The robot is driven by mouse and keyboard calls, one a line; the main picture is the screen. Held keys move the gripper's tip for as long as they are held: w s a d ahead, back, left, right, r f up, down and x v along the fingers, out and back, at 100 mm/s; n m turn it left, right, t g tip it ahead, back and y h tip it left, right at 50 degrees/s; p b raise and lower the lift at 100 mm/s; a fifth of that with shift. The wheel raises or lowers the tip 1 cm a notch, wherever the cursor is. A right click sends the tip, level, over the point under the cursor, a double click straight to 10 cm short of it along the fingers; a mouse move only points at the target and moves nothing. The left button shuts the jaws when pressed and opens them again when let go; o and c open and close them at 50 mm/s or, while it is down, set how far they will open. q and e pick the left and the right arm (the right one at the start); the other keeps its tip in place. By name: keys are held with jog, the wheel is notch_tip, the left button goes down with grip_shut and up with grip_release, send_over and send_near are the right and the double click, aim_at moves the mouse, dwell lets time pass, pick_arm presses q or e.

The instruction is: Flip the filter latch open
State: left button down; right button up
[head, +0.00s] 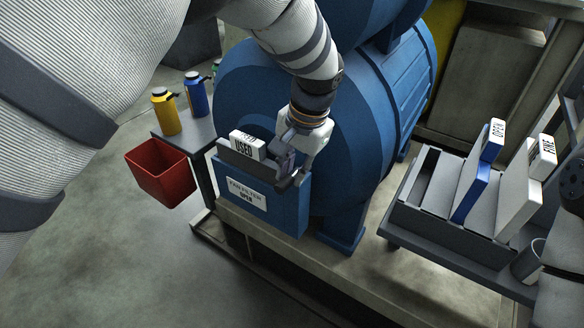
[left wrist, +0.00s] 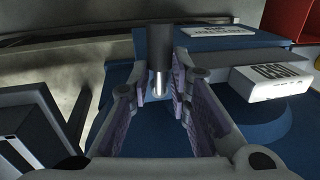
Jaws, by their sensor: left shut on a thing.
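The blue filter box (head: 285,205) is on the front of the big blue fan housing. Its label (head: 246,194) reads like "FAN FILTER" and "OPEN". A white-ended filter marked "USED" (head: 242,146) sits at the top of the box; its end also shows in the left wrist view (left wrist: 272,82). My left gripper (head: 288,172) is at the box's top right corner, beside that filter. In the left wrist view, its fingers (left wrist: 160,92) are around the grey cylindrical latch handle (left wrist: 157,65) and shut on it. The latch's base is mostly hidden. My right gripper is not visible.
A red bin (head: 161,172) hangs left of the filter box. Yellow (head: 166,112) and blue (head: 196,94) bottles stand on a side table. At right, a grey rack (head: 437,225) holds several filters, and a grey cup (head: 527,262) stands at its front. Floor at lower left is clear.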

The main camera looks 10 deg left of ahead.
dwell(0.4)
pick_arm(q)
jog(key=c, duration=1.5)
grip_release()
jog(key=r, duration=0.4)
jog(key=d+r, duration=0.1)
jog(key=r, duration=0.2)
jog(key=d+r, duration=0.1)
jog(key=r, duration=0.3)
jog(key=shift+s+d+r, duration=0.15)
jog(key=shift+s+r, duration=0.2)
jog(key=shift+s, duration=0.05)
